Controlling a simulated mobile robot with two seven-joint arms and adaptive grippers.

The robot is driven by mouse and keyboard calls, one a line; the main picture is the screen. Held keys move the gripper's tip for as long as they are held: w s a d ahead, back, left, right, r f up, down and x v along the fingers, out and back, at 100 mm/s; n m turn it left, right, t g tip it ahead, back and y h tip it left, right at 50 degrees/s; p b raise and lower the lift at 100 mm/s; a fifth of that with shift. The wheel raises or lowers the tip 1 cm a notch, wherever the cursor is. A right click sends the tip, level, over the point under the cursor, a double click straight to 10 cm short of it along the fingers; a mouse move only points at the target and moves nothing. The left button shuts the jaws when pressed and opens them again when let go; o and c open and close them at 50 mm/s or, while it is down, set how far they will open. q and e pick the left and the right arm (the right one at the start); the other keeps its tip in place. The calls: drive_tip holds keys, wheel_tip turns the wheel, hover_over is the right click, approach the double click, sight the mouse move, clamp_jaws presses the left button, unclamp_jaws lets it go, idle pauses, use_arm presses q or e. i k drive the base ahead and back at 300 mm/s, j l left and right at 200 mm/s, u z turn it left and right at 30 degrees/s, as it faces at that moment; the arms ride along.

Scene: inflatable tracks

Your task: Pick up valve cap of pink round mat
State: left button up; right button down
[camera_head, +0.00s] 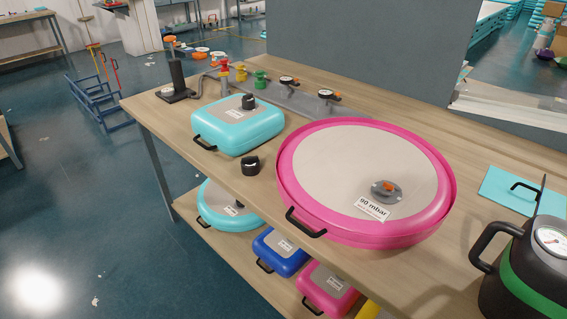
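The large pink round mat (300,205) lies on the wooden workbench, with a beige top, a black front handle and a "90 mbar" label. Its valve (386,191) is a grey disc with an orange middle, and no black cap sits on it. A small black cap (251,166) with a light mark on top lies on the bench, left of the pink mat and apart from it. It is near the front edge, in front of the turquoise rectangular mat (225,128). That mat has a black cap (249,101) on its top. Neither of my grippers is in view.
A grey rail with coloured valves and gauges (325,95) runs behind the mats. A black pump (535,270) with a green band and gauge stands at the right. More mats lie on the lower shelf (190,213). Bare bench surrounds the loose cap's left side.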

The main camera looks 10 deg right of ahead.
sight(250, 165)
drive_tip(key=i+j+z, duration=0.1)
drive_tip(key=j+z, duration=0.15)
drive_tip(key=z, duration=0.2)
drive_tip(key=i+j+z, duration=0.1)
drive_tip(key=j+z, duration=0.15)
drive_tip(key=z, duration=0.25)
drive_tip(key=j+z, duration=0.3)
drive_tip(key=z, duration=0.15)
